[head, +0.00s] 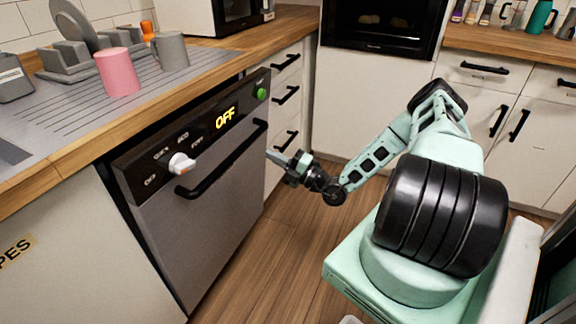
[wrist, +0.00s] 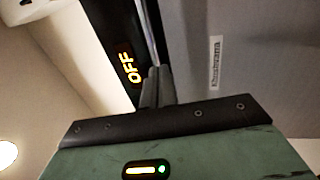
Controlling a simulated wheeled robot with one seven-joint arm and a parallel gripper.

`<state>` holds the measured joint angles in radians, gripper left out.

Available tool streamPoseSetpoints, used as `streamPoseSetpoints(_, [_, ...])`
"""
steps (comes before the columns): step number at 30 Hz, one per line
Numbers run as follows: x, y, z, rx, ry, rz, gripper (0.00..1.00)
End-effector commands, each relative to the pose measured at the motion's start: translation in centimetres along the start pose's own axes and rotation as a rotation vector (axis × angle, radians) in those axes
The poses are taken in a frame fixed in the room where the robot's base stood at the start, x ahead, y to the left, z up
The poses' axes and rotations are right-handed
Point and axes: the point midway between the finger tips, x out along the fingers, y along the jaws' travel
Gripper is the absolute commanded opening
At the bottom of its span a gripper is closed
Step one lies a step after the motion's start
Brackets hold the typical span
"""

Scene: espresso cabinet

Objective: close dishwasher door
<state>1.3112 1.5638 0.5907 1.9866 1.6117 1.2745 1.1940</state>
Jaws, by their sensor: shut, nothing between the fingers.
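The dishwasher door (head: 205,220) is a steel-grey front with a dark control panel (head: 137,174) along its top, a white knob, a lit "OFF" display (head: 225,118) and a black bar handle (head: 222,160). The door stands nearly upright; a dark gap shows between it and the cabinet along its top and left edge. My gripper (head: 271,154) is shut and empty, close to the right end of the handle. In the wrist view its fingers (wrist: 156,86) are together beside the "OFF" display (wrist: 130,68) and the grey door face (wrist: 270,60). Whether they touch the door I cannot tell.
The wooden counter (head: 60,160) above holds a pink cup (head: 117,72), a grey mug (head: 171,51) and a dish rack. Drawers (head: 287,90) adjoin the dishwasher on the right. Wooden floor (head: 262,270) is clear in front of the door.

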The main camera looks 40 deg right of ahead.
Motion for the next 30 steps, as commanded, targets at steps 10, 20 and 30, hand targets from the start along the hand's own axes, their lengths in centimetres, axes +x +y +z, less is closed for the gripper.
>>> streamPoseSetpoints(10, [4.5,0.0,0.0,-0.001,0.001,-0.001,0.0])
streamPoseSetpoints(20, [4.9,0.0,0.0,0.0,0.0,-0.001,0.0])
streamPoseSetpoints(30, [9.4,0.2,0.0,-0.006,0.005,-0.07,0.0])
